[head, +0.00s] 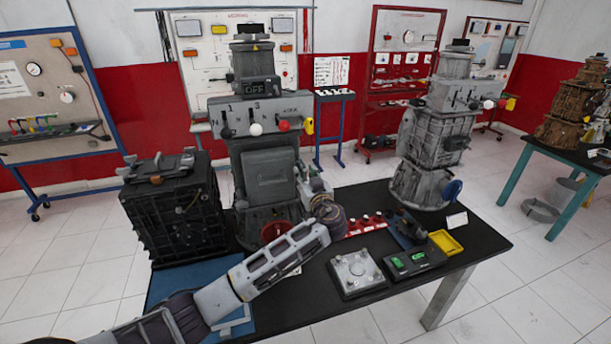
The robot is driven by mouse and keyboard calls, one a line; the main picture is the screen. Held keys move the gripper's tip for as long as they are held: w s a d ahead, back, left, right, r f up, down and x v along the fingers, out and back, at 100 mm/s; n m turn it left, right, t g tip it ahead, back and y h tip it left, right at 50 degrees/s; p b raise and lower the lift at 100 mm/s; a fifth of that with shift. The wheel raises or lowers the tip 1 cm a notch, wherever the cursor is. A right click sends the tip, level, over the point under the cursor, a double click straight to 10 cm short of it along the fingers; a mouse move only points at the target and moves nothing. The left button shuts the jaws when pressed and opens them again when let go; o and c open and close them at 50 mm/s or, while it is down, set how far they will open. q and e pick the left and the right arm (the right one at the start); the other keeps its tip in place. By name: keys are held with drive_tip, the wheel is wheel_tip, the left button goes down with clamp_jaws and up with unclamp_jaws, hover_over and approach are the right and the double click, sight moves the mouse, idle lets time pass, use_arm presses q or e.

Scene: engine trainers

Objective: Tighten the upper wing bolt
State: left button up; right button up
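The near engine trainer (268,170) is a tall grey unit standing on the black table (440,235). It has a panel with white, red and yellow knobs and a small box marked OFF on top. My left arm comes in from the lower left and crosses in front of its base. My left gripper (313,184) is at the lower right side of this trainer, turned away from me. Its fingers are small and blend with the grey casing, so I cannot tell their opening or any contact. I cannot make out the upper wing bolt clearly. My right gripper is not in view.
A black ribbed box (175,215) with grey fittings on top stands left of the trainer. A second grey trainer (435,130) stands at the right. A grey plate unit (356,273), a black box with green displays (414,261) and a yellow tray (445,243) lie at the front right.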

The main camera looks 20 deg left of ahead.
use_arm(q)
drive_tip(key=shift+c, duration=0.4)
clamp_jaws()
